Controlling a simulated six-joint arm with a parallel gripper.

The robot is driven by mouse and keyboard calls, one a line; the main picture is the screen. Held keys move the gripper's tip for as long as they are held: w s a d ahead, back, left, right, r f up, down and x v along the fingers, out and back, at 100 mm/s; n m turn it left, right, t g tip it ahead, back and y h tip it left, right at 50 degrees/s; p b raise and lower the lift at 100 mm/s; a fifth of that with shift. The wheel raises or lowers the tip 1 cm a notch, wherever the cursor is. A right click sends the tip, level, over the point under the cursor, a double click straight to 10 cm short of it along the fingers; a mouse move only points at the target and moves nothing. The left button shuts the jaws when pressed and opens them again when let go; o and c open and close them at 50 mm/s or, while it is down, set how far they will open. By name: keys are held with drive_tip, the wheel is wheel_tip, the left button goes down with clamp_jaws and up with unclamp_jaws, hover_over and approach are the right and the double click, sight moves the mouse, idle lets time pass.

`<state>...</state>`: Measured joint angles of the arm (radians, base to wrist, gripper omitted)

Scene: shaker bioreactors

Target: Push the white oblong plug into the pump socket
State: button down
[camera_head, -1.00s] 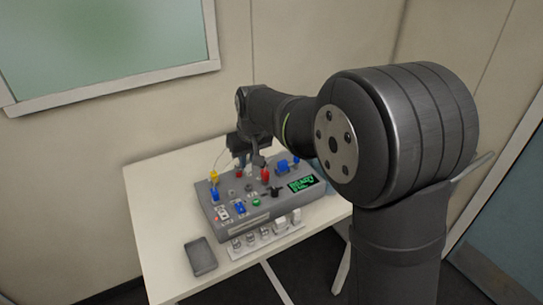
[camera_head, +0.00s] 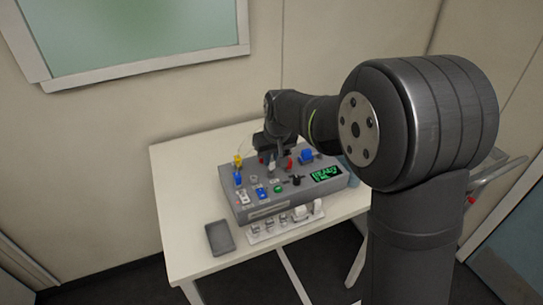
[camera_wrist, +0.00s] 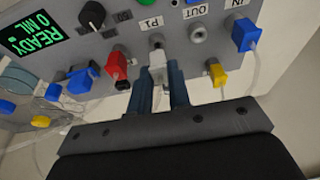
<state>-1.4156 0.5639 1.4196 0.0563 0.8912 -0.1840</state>
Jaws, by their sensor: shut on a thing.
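In the wrist view my gripper (camera_wrist: 160,95) is shut on the white oblong plug (camera_wrist: 157,60). The plug's free end points at the panel, right at the socket marked P1 (camera_wrist: 156,39). I cannot tell whether it is inside the socket or only touching its mouth. In the head view my gripper (camera_head: 273,155) is over the back part of the grey control box (camera_head: 244,213), and the plug is too small there to make out.
A red plug (camera_wrist: 117,66) sits to one side of my gripper, a yellow one (camera_wrist: 217,75) to the other. A blue plug (camera_wrist: 244,32) with a clear tube is by the IN label. A black knob (camera_wrist: 92,15) and display (camera_wrist: 33,38) are near. A grey tray (camera_head: 220,237) lies on the white table (camera_head: 185,200).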

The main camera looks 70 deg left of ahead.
drive_tip(key=shift+f, duration=1.05)
idle(1.4)
drive_tip(key=c, duration=1.3)
unclamp_jaws()
drive_tip(key=shift+r, duration=0.1)
drive_tip(key=v, duration=1.7)
drive_tip(key=shift+r, duration=0.15)
drive_tip(key=x, duration=1.7)
drive_tip(key=shift+f, duration=0.25)
drive_tip(key=shift+r, duration=0.1)
